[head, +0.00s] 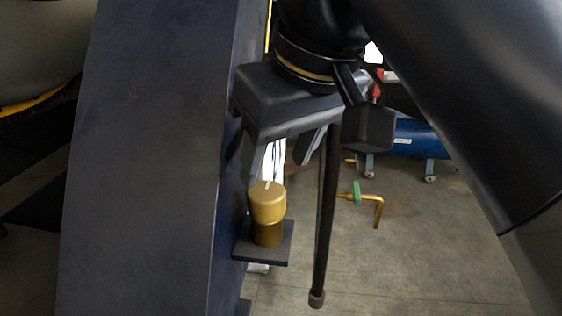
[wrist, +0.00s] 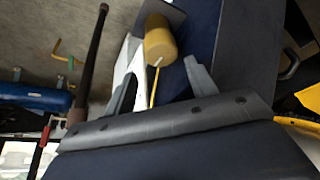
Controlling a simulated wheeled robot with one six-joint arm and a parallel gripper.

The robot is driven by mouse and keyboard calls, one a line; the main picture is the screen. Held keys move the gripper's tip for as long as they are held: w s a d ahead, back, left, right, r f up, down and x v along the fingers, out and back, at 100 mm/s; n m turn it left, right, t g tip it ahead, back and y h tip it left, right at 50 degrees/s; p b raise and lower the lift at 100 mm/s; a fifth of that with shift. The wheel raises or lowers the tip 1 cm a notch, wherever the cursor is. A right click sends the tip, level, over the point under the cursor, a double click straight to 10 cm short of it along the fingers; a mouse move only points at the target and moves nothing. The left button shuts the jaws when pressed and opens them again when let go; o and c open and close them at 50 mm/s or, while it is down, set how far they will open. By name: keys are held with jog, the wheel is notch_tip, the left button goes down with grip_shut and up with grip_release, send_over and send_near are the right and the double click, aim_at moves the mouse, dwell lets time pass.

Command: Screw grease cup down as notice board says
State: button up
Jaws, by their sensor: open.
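The brass-coloured grease cup (head: 267,204) stands upright on a small dark bracket plate (head: 281,254) beside a dark blue column. A pale mark shows on its cap. The cup also shows in the wrist view (wrist: 160,43), with the pale mark facing the camera. My gripper (head: 276,166) is above the cup, its two fingers apart and pointing down. In the wrist view my gripper (wrist: 163,72) has the cup beyond and roughly between its fingertips, with nothing held. I see no readable notice board in either view.
The dark blue column (head: 150,160) rises close on the left of the cup. A dark rod (head: 325,220) stands close on the right. Beyond it are a brass pipe with a green handle (head: 357,192) and a blue tank (head: 415,140). Concrete floor lies open at lower right.

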aim_at(266, 191)
jog(key=x, duration=0.5)
jog(key=shift+a+f, duration=0.1)
jog(key=shift+f, duration=0.25)
jog(key=shift+c, duration=0.2)
jog(key=c, duration=0.7)
jog(key=shift+o, duration=0.2)
jog(key=shift+r, duration=0.1)
jog(key=shift+s+a+m+h+p, duration=0.1)
jog(key=shift+m+h+p, duration=0.3)
jog(key=shift+m, duration=0.5)
jog(key=shift+m+t+h+p, duration=0.4)
jog(key=shift+m+p, duration=0.2)
jog(key=shift+m, duration=0.8)
